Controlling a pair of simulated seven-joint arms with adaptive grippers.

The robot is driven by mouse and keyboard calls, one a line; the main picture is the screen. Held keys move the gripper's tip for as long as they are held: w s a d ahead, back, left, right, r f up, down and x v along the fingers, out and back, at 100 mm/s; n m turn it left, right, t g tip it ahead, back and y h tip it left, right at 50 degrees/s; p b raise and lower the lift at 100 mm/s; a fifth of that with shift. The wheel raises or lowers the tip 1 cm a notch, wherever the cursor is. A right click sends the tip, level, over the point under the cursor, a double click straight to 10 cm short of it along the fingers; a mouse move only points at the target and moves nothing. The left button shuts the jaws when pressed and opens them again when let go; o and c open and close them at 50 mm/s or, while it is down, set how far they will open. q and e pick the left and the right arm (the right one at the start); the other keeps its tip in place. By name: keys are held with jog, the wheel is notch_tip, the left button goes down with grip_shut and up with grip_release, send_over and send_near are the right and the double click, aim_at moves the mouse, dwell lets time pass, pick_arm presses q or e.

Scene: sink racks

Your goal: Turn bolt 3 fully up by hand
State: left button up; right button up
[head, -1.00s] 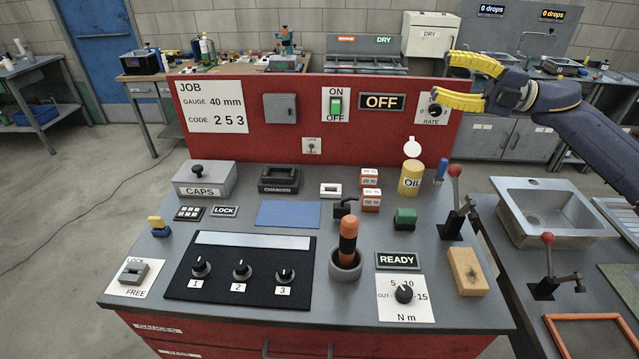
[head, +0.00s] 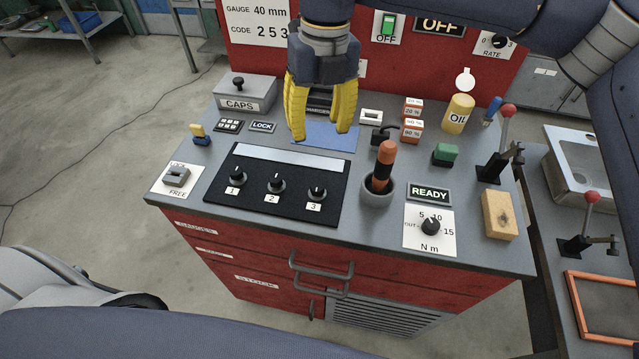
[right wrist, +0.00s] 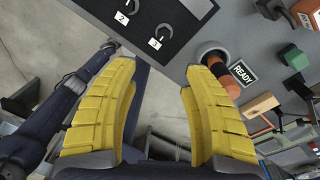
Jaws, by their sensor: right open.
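Bolt 3 is the small black knob (head: 317,193) above the label "3", at the right end of the black panel (head: 336,214). It also shows in the right wrist view as a dark knob (right wrist: 164,31) with a pale pointer mark, beyond the fingertips. Bolts 1 (head: 236,176) and 2 (head: 276,183) stand to its left. My right gripper (head: 321,134) is open and empty, its yellow fingers pointing down. In the head view its tips overlap the blue pad (head: 322,136), behind the panel and apart from bolt 3. My left gripper is not seen.
A grey cup (head: 376,194) with an orange-and-black handle stands just right of bolt 3. Further right are the READY plate (head: 429,194), the N m dial (head: 431,226) and a wooden block (head: 499,214). The CAPS box (head: 245,93) is at the back left.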

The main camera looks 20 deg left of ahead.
send_near(317, 186)
jog(key=shift+t, duration=0.3)
jog(key=f, duration=1)
jog(key=shift+s+a, duration=0.15)
jog(key=shift+s, duration=0.15)
jog(key=shift+r, duration=0.1)
grip_shut()
